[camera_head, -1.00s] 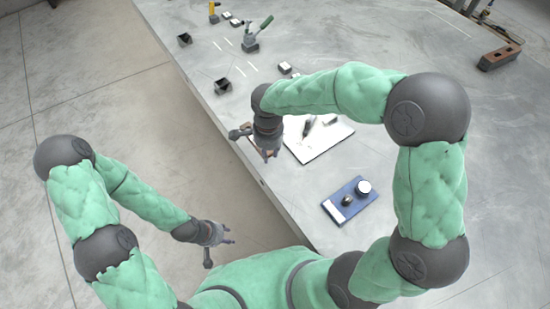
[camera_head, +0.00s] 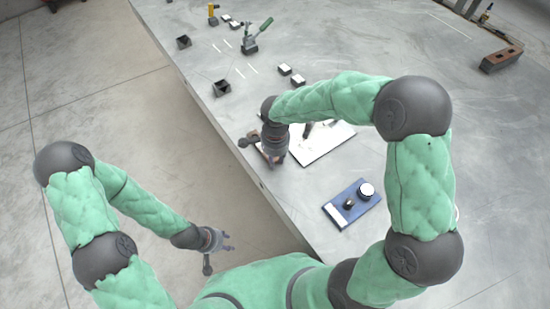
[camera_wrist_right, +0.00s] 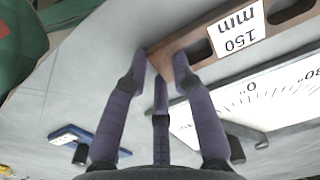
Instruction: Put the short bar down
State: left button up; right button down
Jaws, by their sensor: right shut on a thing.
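The short bar is brown with slots and a white "150 mm" label; in the right wrist view the bar (camera_wrist_right: 166,57) runs from my fingers to the upper right. My right gripper (camera_wrist_right: 160,72) is shut on its near end. In the head view the right gripper (camera_head: 275,162) is low over the table's left edge, beside a white board. A little of the bar (camera_head: 260,152) shows beside it; I cannot tell whether it touches the table. My left gripper (camera_head: 228,241) is open and empty, off the table near my base.
The white board (camera_head: 325,147) has a degree scale and a dark tool (camera_wrist_right: 245,134) on it. A blue tray (camera_head: 360,213) with a round white-topped piece lies nearer me. Small blocks, a green-handled clamp (camera_head: 251,46) and a brown block (camera_head: 500,58) stand further off.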

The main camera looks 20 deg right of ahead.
jog(key=shift+f, duration=0.15)
jog(key=c, duration=1)
grip_release()
jog(key=shift+c, duration=0.2)
notch_tip(320, 180, up, 12)
jog(key=p, duration=0.4)
jog(key=shift+s, duration=0.1)
